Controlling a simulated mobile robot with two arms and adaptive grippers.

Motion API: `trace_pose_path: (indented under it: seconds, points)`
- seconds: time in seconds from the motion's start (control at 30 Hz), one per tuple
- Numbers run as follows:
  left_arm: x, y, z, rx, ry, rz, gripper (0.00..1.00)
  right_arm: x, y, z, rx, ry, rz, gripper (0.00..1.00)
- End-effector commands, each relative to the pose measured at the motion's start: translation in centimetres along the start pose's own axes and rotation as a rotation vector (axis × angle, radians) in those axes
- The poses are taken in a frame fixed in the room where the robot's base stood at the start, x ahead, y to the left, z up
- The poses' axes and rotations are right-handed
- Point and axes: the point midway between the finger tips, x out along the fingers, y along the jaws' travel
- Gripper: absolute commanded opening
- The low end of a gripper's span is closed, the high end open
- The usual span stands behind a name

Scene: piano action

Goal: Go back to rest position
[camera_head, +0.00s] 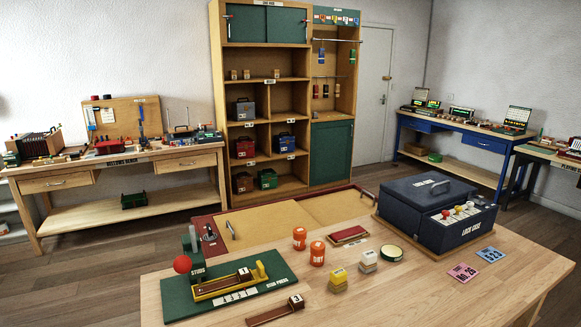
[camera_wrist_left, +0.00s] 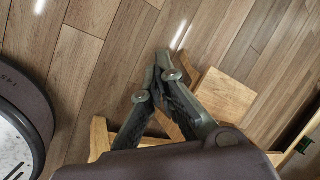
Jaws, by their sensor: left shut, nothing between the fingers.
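My left gripper (camera_wrist_left: 162,62) shows in the left wrist view with its fingertips together and nothing between them. It hangs over the wooden floor (camera_wrist_left: 120,25), beside light wooden furniture parts (camera_wrist_left: 228,95). It does not show in the head view. My right gripper is in neither view. In the head view the wooden table (camera_head: 420,290) in front holds a green board (camera_head: 270,289) with a red ball, and a dark blue case (camera_head: 425,205). No gripper is near them there.
Orange jars (camera_head: 299,238), yellow and white blocks and cards stand on the table. A tall cabinet (camera_head: 262,108) stands behind. Workbenches stand at the left (camera_head: 105,158) and right (camera_head: 455,133). A round edge of my base seems to show at the left of the wrist view.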

Motion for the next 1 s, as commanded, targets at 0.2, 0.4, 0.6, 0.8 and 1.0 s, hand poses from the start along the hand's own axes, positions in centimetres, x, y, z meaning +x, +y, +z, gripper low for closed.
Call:
trace_pose_path:
  seconds: [0.2, 0.4, 0.6, 0.8, 1.0]
  points:
    - [-1.5, 16.9, -4.4, -0.084, 0.045, 0.199, 0.00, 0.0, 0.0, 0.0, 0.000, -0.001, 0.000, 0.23]
    - [-4.5, 27.7, -8.1, -0.140, 0.075, 0.332, 0.00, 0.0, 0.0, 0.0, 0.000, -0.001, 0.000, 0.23]
    - [-6.2, 31.9, -9.7, -0.163, 0.087, 0.386, 0.00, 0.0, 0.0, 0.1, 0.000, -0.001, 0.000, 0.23]
    - [-6.3, 32.2, -9.8, -0.164, 0.088, 0.389, 0.00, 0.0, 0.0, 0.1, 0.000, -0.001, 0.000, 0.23]
    - [-6.2, 32.1, -9.8, -0.164, 0.088, 0.389, 0.00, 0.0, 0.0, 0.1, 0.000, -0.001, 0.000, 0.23]
